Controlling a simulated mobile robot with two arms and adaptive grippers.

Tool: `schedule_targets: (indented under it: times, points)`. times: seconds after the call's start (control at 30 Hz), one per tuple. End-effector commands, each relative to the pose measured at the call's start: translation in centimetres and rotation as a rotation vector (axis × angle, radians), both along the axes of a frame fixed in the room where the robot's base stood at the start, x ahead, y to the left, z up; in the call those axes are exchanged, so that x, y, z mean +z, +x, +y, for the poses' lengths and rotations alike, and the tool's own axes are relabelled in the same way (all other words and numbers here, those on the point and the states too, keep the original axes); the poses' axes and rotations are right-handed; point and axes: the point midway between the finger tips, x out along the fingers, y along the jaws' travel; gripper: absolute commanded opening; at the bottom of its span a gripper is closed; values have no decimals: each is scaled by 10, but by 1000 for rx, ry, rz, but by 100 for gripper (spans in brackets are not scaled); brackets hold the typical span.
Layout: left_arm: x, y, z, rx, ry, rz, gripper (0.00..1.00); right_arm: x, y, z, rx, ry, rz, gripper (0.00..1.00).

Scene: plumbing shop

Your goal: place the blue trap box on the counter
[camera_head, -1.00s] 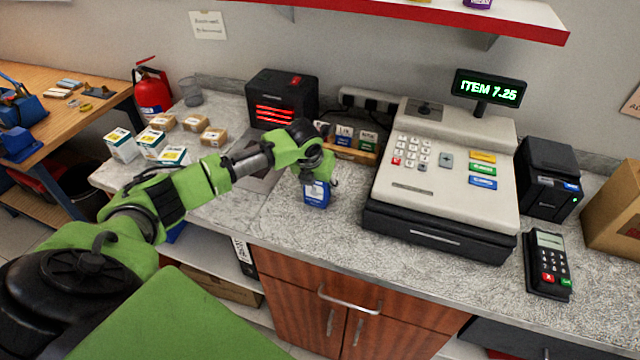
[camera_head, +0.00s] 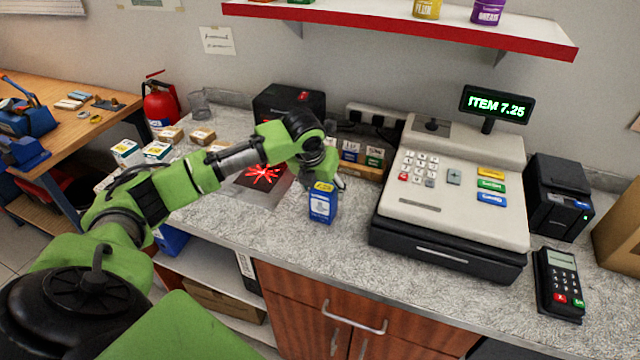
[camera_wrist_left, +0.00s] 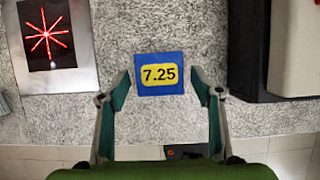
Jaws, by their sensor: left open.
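The blue trap box (camera_head: 322,208) stands upright on the grey speckled counter (camera_head: 345,245), left of the cash register. In the left wrist view its blue top with a yellow 7.25 label (camera_wrist_left: 159,74) faces the camera. My left gripper (camera_head: 322,183) is right above and behind the box in the head view. In the wrist view the fingers of my left gripper (camera_wrist_left: 161,80) are spread, one on each side of the box, with small gaps beside it. My right gripper is not in view.
The cash register (camera_head: 455,185) stands close on the right. A scanner plate with a red star pattern (camera_head: 262,174) lies to the left. Several small boxes (camera_head: 157,150) stand at the far left. A rack of small boxes (camera_head: 362,160) is behind. The counter's front edge is near.

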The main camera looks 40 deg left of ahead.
Motion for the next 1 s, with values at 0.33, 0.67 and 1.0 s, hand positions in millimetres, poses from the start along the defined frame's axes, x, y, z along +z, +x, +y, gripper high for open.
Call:
schedule_targets:
  times: [0.33, 0.67, 1.0]
  points:
    - [39, -16, -4, 0, 1, -1, 59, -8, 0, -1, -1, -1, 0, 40]
    - [41, -17, -4, 0, 1, 0, 59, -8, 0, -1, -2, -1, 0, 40]
    - [40, -17, -4, 0, 1, 0, 59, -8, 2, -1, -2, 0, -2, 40]
